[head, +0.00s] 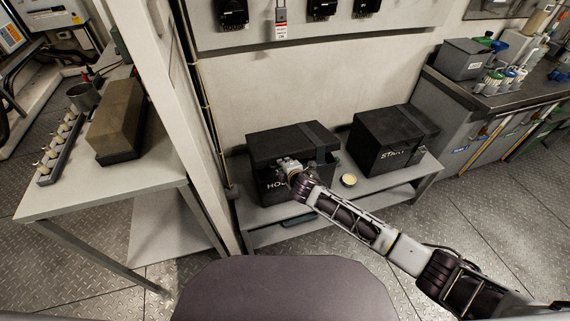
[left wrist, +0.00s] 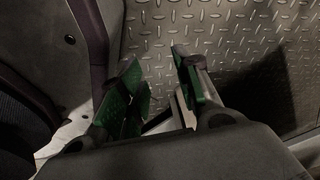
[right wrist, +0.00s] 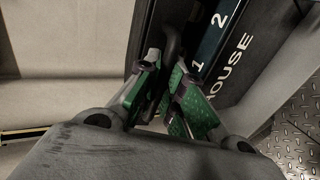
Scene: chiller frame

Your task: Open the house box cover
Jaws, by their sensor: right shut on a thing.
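The house box (head: 262,188) is a black box on the left of the low bench, its lettering partly hidden by my right gripper. Its dark cover (head: 275,142) lies over the top; I cannot tell if it is slightly raised. My right gripper (head: 287,165) is at the box's front, near the cover edge. In the right wrist view, its green-padded fingers (right wrist: 165,88) are shut on a dark rounded handle (right wrist: 173,40) beside the box face marked HOUSE, 1 and 2. My left gripper (left wrist: 163,85) shows only in the left wrist view, open and empty above the metal floor.
A similar black START box (head: 385,148) stands to the right on the same bench (head: 262,215). A post (head: 190,120) and a table (head: 150,185) with a brown block (head: 117,120) stand at left.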

